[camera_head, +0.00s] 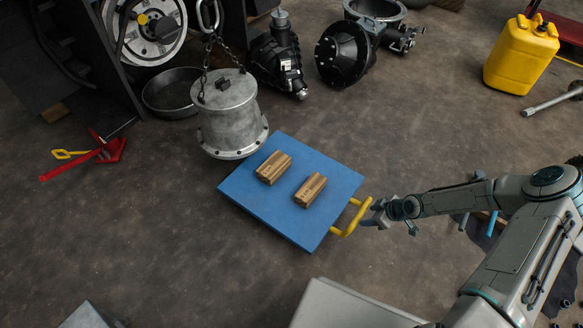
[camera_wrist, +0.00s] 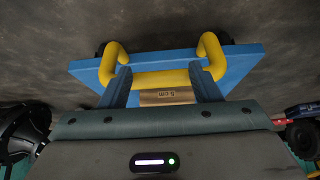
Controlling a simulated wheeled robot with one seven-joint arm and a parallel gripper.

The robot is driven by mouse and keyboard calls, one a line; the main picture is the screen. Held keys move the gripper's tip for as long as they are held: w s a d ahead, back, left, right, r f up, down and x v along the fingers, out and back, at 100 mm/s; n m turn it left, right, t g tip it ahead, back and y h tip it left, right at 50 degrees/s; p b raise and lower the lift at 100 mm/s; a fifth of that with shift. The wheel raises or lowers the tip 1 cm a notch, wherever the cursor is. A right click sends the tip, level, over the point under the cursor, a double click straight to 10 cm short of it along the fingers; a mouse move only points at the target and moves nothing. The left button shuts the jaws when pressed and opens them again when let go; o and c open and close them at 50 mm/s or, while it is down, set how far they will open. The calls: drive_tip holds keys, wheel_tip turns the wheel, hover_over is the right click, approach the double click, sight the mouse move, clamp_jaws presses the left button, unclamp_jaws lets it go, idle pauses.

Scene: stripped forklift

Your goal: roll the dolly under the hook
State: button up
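The dolly (camera_head: 265,205) is a flat blue platform on the floor in the middle of the head view, with a yellow handle (camera_head: 352,216) at its right end. A grey metal drum (camera_head: 228,112) hangs on a chain (camera_head: 208,45) at its upper-left side; the drum's flange overlaps the dolly's edge in the picture. The hook itself is not clear. My gripper (camera_head: 374,213) is at the handle. In the wrist view its two fingers (camera_wrist: 162,88) are spread apart, with the yellow bar crossing between them. I cannot tell whether they touch it.
Two wooden blocks (camera_head: 274,167) (camera_head: 310,189) lie on the dolly. A round pan (camera_head: 172,92) and black machine parts (camera_head: 278,58) stand behind the drum. A red and yellow tool (camera_head: 90,155) lies at left. A yellow jerrycan (camera_head: 521,55) stands far right. Floor left of the dolly is clear.

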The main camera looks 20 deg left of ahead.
drive_tip(key=w+a+b, duration=0.1)
drive_tip(key=a+b, duration=0.1)
drive_tip(key=a, duration=0.4)
drive_tip(key=w+a+b, duration=0.1)
drive_tip(key=a+b, duration=0.1)
drive_tip(key=a, duration=0.4)
drive_tip(key=w+a+b, duration=0.2)
drive_tip(key=a, duration=0.5)
drive_tip(key=shift+w+a, duration=0.1)
drive_tip(key=shift+w+a+b, duration=0.15)
drive_tip(key=shift+w+a, duration=0.25)
drive_tip(key=shift+a, duration=1.55)
drive_tip(key=shift+w+a+b, duration=0.1)
drive_tip(key=shift+w+a, duration=0.35)
drive_tip(key=shift+a, duration=1.45)
drive_tip(key=shift+w+a+b, duration=0.15)
drive_tip(key=shift+w+a, duration=0.25)
drive_tip(key=shift+a, duration=1.55)
drive_tip(key=d+p, duration=0.1)
drive_tip(key=d, duration=0.1)
drive_tip(key=s+d+p, duration=0.1)
drive_tip(key=d, duration=0.2)
drive_tip(key=d+p, duration=0.1)
drive_tip(key=d, duration=0.2)
drive_tip(key=shift+s+d+r, duration=0.1)
drive_tip(key=shift+s+r, duration=0.1)
drive_tip(key=shift+s, duration=0.2)
wheel_tip(320, 180, up, 9)
drive_tip(key=p, duration=0.5)
